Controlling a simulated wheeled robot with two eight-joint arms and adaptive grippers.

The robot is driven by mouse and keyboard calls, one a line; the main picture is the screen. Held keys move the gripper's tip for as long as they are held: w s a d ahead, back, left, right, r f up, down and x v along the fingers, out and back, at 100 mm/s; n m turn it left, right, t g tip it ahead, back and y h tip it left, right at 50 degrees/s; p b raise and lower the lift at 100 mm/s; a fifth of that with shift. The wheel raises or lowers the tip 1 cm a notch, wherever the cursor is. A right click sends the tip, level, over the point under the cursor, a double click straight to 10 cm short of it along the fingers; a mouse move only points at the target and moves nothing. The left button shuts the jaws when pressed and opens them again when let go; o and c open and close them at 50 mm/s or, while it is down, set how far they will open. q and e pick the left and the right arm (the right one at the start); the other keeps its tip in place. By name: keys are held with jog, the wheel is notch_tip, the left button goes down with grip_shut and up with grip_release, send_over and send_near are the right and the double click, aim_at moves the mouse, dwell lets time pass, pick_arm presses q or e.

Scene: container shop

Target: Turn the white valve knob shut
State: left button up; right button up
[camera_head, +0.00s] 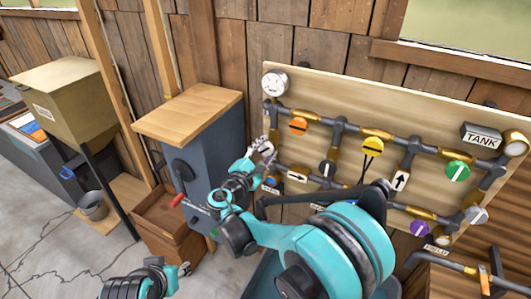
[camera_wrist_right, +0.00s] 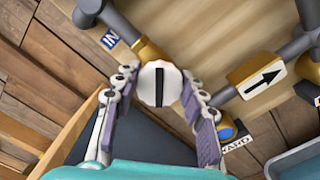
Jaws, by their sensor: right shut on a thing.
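The white valve knob (camera_wrist_right: 159,84) is round with a dark bar across its face, which stands upright in the right wrist view. My right gripper (camera_wrist_right: 160,90) has one finger on each side of it and is shut on its rim. In the head view my right gripper (camera_head: 262,152) reaches the left end of the pipe board, and the fingers largely hide the knob there. My left gripper (camera_head: 183,269) is low at the bottom left, away from the board; its opening is too small to make out.
The pipe board (camera_head: 330,85) carries a gauge (camera_head: 274,83), an orange knob (camera_head: 298,126), a yellow knob (camera_head: 372,147), a green knob (camera_head: 458,170) and a purple knob (camera_head: 420,228). A wood-topped cabinet (camera_head: 188,113) stands left of the board.

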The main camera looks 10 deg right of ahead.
jog(key=m+b, duration=0.1)
jog(key=m, duration=0.3)
jog(key=shift+m, duration=0.3)
jog(key=shift+f+m+b, duration=0.1)
jog(key=shift+m+b, duration=0.6)
jog(key=shift+m, duration=1.6)
jog(key=o, duration=1.2)
jog(key=shift+d, duration=0.1)
jog(key=v, duration=1.2)
